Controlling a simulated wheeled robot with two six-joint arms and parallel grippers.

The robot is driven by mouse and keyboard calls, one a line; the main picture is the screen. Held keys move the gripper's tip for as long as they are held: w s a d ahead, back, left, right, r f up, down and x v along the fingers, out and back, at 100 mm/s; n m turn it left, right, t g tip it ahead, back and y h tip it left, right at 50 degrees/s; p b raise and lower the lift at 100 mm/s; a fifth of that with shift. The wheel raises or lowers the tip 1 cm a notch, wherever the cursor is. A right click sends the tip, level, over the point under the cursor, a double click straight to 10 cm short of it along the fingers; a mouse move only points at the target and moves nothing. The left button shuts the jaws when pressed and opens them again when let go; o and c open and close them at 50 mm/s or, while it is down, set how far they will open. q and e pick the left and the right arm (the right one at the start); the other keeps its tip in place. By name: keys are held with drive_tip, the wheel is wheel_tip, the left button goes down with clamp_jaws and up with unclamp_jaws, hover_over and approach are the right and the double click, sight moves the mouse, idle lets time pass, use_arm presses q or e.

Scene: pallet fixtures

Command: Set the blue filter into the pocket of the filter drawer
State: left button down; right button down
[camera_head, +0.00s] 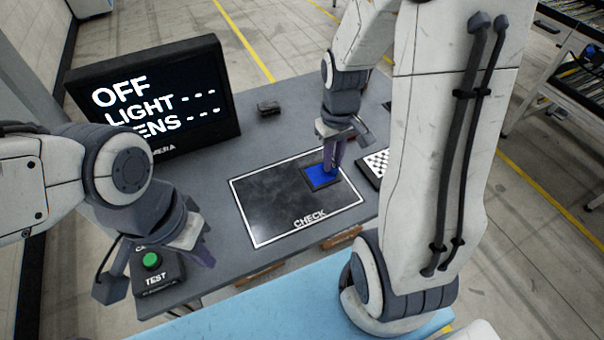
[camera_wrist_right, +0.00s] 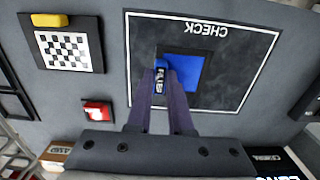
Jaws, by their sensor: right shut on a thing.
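The blue filter (camera_head: 321,178) is a flat blue square with a dark edge, lying over the right part of the black CHECK mat (camera_head: 270,215). In the right wrist view the blue filter (camera_wrist_right: 187,70) shows beyond my fingers, with a small lettered blue tab between them. My right gripper (camera_head: 333,160) points down and is shut on the filter at this tab; it also shows in the right wrist view (camera_wrist_right: 162,78). I cannot tell whether the filter touches the mat. My left gripper (camera_head: 195,252) hangs near the TEST box, its finger gap unclear. I cannot make out the filter drawer or its pocket.
A black monitor (camera_head: 150,100) reading OFF stands at the back left. A TEST box with a green button (camera_head: 151,260) sits front left. A checkered plate (camera_wrist_right: 70,52) with a yellow block and a red switch (camera_wrist_right: 97,110) lie beside the mat. A small dark block (camera_head: 268,107) lies behind it.

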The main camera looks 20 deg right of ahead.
sight(305, 166)
drive_tip(key=w+a+f, duration=0.2)
drive_tip(key=a, duration=0.1)
drive_tip(key=w+a+f+p, duration=0.1)
drive_tip(key=a+f, duration=0.1)
drive_tip(key=shift+w+a, duration=0.1)
drive_tip(key=shift+w, duration=0.15)
drive_tip(key=shift+f, duration=1.9)
drive_tip(key=shift+f, duration=0.15)
drive_tip(key=c, duration=0.8)
unclamp_jaws()
